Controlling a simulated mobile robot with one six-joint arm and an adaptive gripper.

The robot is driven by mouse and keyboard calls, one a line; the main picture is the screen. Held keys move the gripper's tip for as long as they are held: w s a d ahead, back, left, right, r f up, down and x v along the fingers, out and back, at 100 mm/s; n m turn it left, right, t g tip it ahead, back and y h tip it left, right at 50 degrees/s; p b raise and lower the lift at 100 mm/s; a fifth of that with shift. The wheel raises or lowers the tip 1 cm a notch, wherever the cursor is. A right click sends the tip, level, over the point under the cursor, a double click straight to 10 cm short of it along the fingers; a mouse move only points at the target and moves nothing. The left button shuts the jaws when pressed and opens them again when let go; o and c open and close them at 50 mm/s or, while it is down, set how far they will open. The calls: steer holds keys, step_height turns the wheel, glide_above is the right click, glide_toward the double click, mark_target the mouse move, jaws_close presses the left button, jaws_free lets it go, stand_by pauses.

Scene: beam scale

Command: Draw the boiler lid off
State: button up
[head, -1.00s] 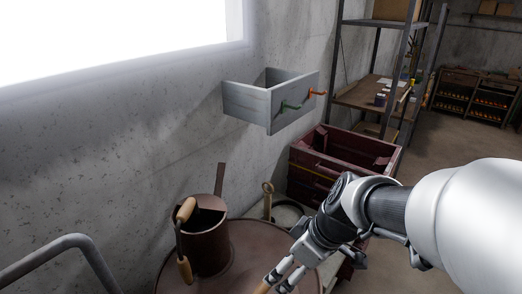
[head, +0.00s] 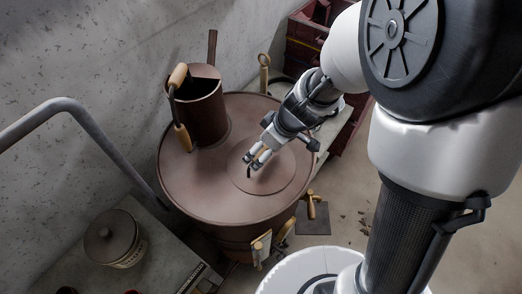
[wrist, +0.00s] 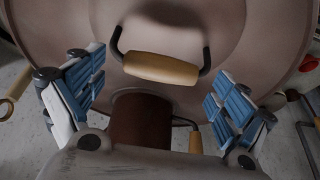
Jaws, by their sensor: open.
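The boiler (head: 185,185) is a wide brown drum with a flat round top. Its lid (head: 285,180) is a raised brown disc on that top, also filling the upper middle of the wrist view (wrist: 240,30). The lid's handle is a pale wooden grip (wrist: 160,68) on a dark metal bail. In the head view my gripper (head: 256,163) is over the lid and largely hides the handle. In the wrist view my gripper (wrist: 157,80) is open, with a finger on either side of the handle and a gap at each end. The lid appears seated on the boiler.
A brown can (head: 205,110) with wooden handles stands on the boiler's back left. A grey pipe rail (head: 75,110) and a lidded pot (head: 112,240) are at left. Dark red crates (head: 310,45) stand behind. Wooden-handled items hang at the boiler's front. Floor is clear at right.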

steer(key=shift+w+a+f, duration=0.15)
steer(key=shift+a+f, duration=0.1)
steer(key=shift+f, duration=0.4)
steer(key=shift+r, duration=0.1)
steer(key=shift+c, duration=0.5)
steer(key=c, duration=1.6)
